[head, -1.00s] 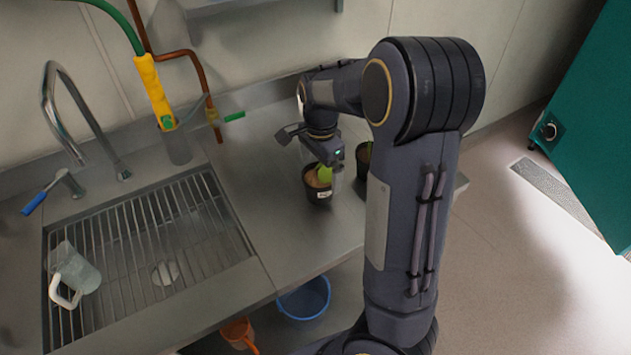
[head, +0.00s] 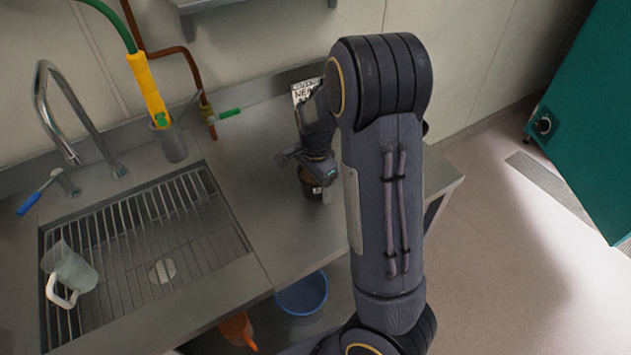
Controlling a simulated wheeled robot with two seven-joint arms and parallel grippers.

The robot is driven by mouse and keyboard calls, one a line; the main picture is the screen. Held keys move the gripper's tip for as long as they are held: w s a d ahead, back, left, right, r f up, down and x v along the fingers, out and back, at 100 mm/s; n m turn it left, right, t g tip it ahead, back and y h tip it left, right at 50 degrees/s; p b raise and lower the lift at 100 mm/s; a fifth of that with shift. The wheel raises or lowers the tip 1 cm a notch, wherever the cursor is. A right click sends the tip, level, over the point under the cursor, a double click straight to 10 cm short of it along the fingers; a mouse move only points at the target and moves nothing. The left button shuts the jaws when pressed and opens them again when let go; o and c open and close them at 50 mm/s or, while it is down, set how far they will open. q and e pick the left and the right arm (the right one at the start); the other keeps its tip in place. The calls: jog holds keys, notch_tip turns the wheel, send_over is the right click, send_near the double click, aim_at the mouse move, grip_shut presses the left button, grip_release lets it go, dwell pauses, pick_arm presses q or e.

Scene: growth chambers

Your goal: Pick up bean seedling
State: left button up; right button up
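A small dark pot (head: 309,184) with a white label stands on the steel counter to the right of the sink. Its plant is hidden by my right gripper in the head view. My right gripper (head: 318,187) points down at the pot, with its fingers at the pot's near side and rim. The fingers are partly hidden, and I cannot tell whether they touch or hold the pot. A second pot is hidden behind my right arm. My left gripper is not in view.
A sink with a wire rack (head: 135,250) holds a clear jug (head: 70,268) at left. A faucet (head: 75,115) and a yellow-handled hose (head: 148,88) stand behind it. A printed sign (head: 304,91) leans at the back wall. A blue bucket (head: 303,297) is below the counter.

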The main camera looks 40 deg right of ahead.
jog(key=c, duration=0.5)
jog(key=shift+c, duration=0.2)
jog(key=shift+r, duration=0.2)
